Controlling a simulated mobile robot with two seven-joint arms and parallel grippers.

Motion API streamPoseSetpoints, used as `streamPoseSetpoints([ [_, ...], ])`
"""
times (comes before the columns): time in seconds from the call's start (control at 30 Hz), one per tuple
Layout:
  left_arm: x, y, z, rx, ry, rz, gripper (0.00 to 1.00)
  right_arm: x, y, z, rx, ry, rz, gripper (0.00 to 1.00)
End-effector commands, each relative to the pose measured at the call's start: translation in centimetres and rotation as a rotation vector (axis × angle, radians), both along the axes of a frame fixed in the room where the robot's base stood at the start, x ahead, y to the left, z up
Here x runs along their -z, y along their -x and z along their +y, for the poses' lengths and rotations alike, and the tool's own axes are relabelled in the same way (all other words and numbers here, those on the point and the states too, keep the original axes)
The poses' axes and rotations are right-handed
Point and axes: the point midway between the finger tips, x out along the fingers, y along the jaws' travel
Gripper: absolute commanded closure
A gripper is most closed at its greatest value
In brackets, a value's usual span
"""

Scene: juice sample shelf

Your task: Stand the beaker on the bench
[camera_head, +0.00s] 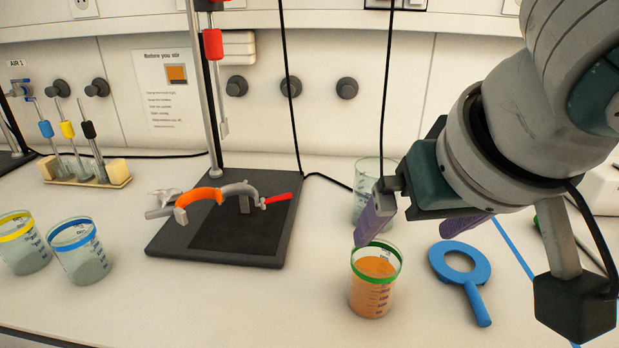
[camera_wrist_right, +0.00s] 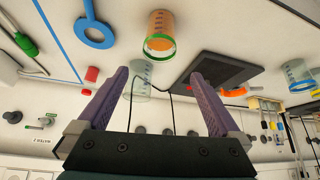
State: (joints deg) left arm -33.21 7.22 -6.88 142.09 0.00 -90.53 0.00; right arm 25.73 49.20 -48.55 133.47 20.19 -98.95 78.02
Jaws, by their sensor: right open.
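A beaker of orange juice with a green band (camera_head: 372,292) stands upright on the bench (camera_head: 200,318) in the head view. It also shows in the wrist view (camera_wrist_right: 160,28), ahead of the fingertips. My right gripper (camera_head: 420,222) is open and empty, with its purple fingers apart. In the head view one fingertip appears just above and behind the juice beaker's rim; contact is not clear. A clear beaker (camera_head: 366,185) stands behind, partly hidden by the gripper, and shows between the fingers in the wrist view (camera_wrist_right: 138,82). My left gripper is not in view.
A blue ring-shaped tool (camera_head: 477,300) lies right of the juice beaker. A dark stand base (camera_head: 165,240) with an orange-and-grey clamp (camera_head: 205,196) is to the left. Yellow-banded (camera_head: 25,255) and blue-banded (camera_head: 82,262) beakers stand at far left. The front bench is clear between them.

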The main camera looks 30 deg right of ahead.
Motion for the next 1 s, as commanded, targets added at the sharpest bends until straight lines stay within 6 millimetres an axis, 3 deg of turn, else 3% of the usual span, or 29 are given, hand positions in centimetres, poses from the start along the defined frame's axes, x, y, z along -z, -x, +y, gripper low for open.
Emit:
streamPoseSetpoints([
  [0.17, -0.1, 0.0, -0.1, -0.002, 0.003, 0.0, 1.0, 1.1, 1.7, 3.1, -0.132, -0.039, 0.041, 0.0],
  [0.3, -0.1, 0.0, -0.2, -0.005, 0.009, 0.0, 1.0, 3.0, 4.4, 6.8, -0.321, -0.094, 0.081, 0.0],
  [0.37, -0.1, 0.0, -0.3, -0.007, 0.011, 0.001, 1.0, 3.8, 5.7, 7.4, -0.38, -0.101, 0.097, 0.0],
  [0.47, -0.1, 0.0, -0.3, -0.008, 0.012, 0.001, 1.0, 5.3, 8.1, 7.0, -0.441, -0.085, 0.134, 0.0],
  [0.7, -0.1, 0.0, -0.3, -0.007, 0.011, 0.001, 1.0, 8.0, 13.2, 4.0, -0.498, -0.006, 0.249, 0.0],
  [1.0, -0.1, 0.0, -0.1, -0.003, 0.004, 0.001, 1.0, 8.3, 13.9, 3.5, -0.51, 0.012, 0.267, 0.0],
])
